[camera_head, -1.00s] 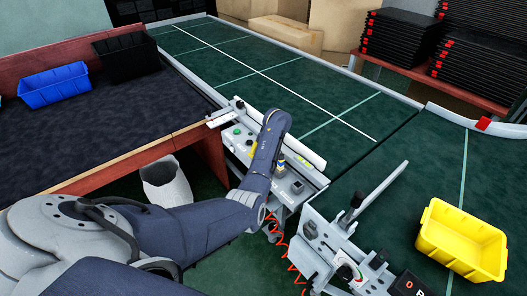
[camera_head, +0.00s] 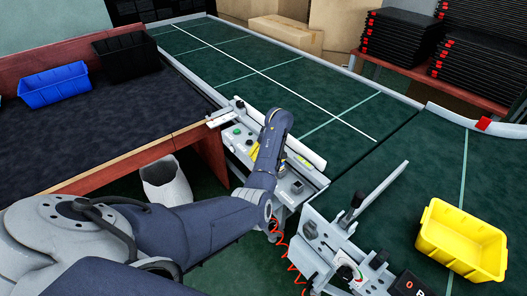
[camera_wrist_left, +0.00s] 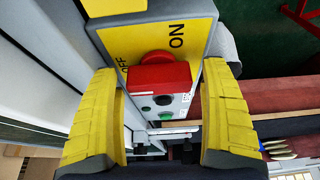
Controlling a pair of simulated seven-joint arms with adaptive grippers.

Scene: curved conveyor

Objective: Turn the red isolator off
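The red isolator (camera_wrist_left: 160,77) shows in the left wrist view as a red handle on a yellow plate (camera_wrist_left: 122,40). The plate is marked ON at its upper right and OFF at its left. My left gripper (camera_wrist_left: 162,100) is open, with one yellow finger on each side of the red handle. Gaps show between the fingers and the handle, so it is not gripped. My right gripper is not in view.
The green conveyor (camera_head: 300,70) runs behind the panel. A yellow bin (camera_head: 460,240) stands on the belt at right. A blue bin (camera_head: 54,85) and a black bin (camera_head: 125,57) sit on the dark table at left. A red coiled cable (camera_head: 285,245) hangs below the panel.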

